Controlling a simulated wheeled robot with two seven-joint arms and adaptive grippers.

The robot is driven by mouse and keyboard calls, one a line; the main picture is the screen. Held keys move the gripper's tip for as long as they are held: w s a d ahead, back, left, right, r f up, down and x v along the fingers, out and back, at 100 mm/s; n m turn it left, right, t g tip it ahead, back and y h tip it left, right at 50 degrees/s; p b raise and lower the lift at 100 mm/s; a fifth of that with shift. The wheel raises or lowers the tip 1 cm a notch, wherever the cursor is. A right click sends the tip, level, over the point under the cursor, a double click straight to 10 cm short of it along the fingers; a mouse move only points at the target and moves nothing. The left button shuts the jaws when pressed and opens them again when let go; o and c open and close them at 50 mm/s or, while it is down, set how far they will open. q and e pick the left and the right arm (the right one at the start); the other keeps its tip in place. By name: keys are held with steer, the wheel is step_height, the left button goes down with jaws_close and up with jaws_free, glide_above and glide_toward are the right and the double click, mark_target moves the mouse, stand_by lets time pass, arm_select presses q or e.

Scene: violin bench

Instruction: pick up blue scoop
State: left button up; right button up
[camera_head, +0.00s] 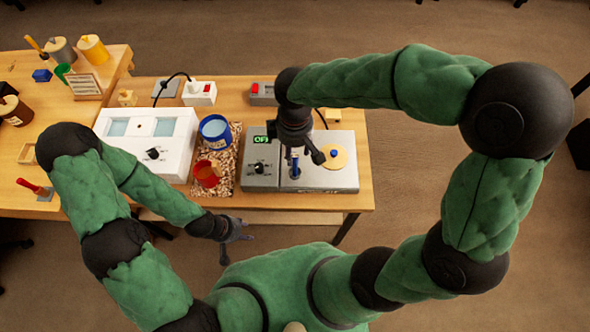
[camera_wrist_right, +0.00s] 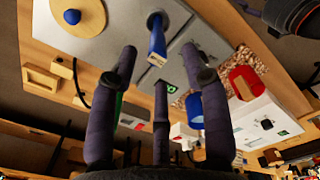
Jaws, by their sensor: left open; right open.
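The blue scoop (camera_head: 295,166) stands upright on the grey machine (camera_head: 330,181) in the head view. In the right wrist view its blue handle (camera_wrist_right: 157,40) rises from a round fitting on the grey surface, and its lower part is hidden. My right gripper (camera_head: 303,157) is open above the machine, with its fingers around or just beside the scoop. I cannot tell if they touch it. In the right wrist view the fingers (camera_wrist_right: 160,60) are spread with the handle in the gap between them. My left gripper (camera_head: 238,232) is open and empty in front of the bench edge.
A tan disc with a blue knob (camera_head: 337,157) sits right of the scoop. A blue pot (camera_head: 215,130) and a red cup (camera_head: 207,174) stand on a speckled mat (camera_head: 228,170) to the left. A white box (camera_head: 175,160) is further left.

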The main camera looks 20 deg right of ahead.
mark_target(295, 155)
steer(key=f, duration=0.1)
steer(key=f+b, duration=0.1)
steer(key=f, duration=0.2)
steer(key=shift+w+d+f, duration=0.1)
steer(key=shift+w, duration=0.15)
jaws_close()
